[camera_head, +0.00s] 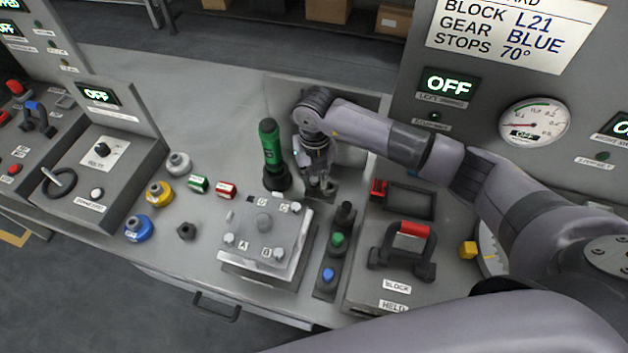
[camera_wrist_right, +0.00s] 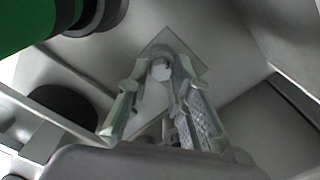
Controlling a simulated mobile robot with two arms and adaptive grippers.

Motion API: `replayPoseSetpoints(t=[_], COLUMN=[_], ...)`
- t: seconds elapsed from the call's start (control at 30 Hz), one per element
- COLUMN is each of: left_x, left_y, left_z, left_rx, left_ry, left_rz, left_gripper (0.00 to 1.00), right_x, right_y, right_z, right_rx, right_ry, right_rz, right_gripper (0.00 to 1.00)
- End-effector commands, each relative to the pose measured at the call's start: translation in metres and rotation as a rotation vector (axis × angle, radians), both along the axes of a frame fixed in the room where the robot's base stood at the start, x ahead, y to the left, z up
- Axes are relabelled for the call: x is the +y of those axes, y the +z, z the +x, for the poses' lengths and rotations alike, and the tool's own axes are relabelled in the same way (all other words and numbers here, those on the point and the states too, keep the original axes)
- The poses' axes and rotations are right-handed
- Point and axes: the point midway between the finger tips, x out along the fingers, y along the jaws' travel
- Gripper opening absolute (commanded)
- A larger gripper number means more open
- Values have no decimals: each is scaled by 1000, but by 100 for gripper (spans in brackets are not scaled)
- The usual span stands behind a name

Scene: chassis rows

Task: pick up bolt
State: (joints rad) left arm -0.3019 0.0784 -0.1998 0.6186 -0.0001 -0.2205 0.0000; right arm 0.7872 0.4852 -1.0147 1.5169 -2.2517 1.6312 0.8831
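My right gripper (camera_head: 318,186) points down at the back of the bench, just right of the green-handled tool (camera_head: 271,147). In the right wrist view its two fingers (camera_wrist_right: 161,72) stand apart on either side of a small pale round bolt head (camera_wrist_right: 161,69). The bolt sits over a square plate (camera_wrist_right: 190,60). A small gap seems to show beside the bolt; contact with the fingers is not clear. In the head view the gripper hides the bolt. My left gripper is not in view.
A metal block (camera_head: 262,243) with several bolt heads stands in front of the gripper. A narrow rack with a green knob (camera_head: 337,240) and a blue knob (camera_head: 328,275) is beside it. A red-handled fixture (camera_head: 405,248) is at the right. The rear left bench is clear.

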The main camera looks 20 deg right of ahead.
Motion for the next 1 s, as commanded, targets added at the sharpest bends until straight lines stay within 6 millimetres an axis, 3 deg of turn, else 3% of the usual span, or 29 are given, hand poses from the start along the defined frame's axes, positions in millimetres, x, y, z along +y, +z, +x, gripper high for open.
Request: replayPoseSetpoints(t=[0.27, 0.67, 0.87, 1.0], left_x=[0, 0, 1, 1], left_y=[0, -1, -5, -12], left_z=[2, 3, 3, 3], left_rx=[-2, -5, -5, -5], left_ry=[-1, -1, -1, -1], left_rz=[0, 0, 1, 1], left_gripper=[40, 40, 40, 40], right_x=[0, 0, 0, 0], right_y=[0, 4, 25, 54], right_z=[0, 1, 1, 2], right_rx=[0, -1, -5, -7], right_ry=[0, 0, 1, 2], right_rz=[0, 0, 1, 1], right_gripper=[0, 0, 0, 0])
